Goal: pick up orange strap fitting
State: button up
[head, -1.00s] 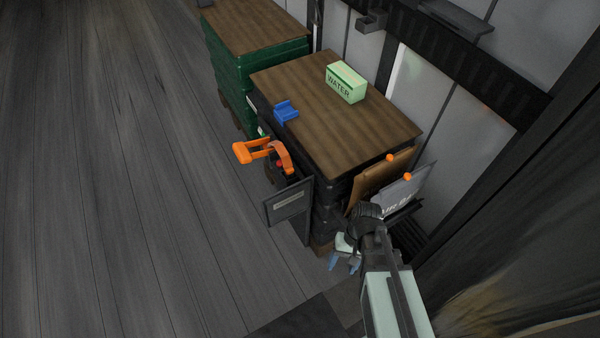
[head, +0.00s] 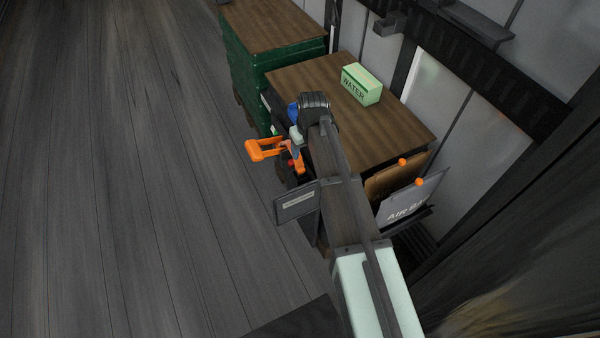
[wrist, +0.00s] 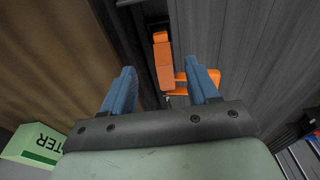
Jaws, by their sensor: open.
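The orange strap fitting (head: 264,150) sticks out from the left side of the dark, wood-topped stack, partly hidden behind my arm in the head view. In the wrist view the orange fitting (wrist: 163,62) shows between and beyond the fingertips, with an orange part partly behind the right finger. My gripper (wrist: 160,82) is open, its two blue fingers apart with nothing between them. In the head view my gripper (head: 296,134) is at the stack's left edge, close beside the fitting; I cannot tell whether they touch.
A green WATER box (head: 362,84) stands on the wooden top (head: 400,125). A dark framed plate (head: 298,203) juts out below the fitting. A green stack (head: 272,80) stands behind. The floor at left is clear.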

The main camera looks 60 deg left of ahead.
send_over(300, 167)
jog(key=d, duration=0.2)
notch_tip(300, 167, down, 8)
jog(key=shift+w+f, duration=0.1)
jog(key=shift+a+f, duration=0.3)
jog(key=shift+f, duration=0.55)
jog(key=shift+a+f, duration=0.25)
jog(key=shift+f, duration=0.6)
jog(key=shift+a+f, duration=0.3)
jog(key=shift+f, duration=0.55)
grip_shut()
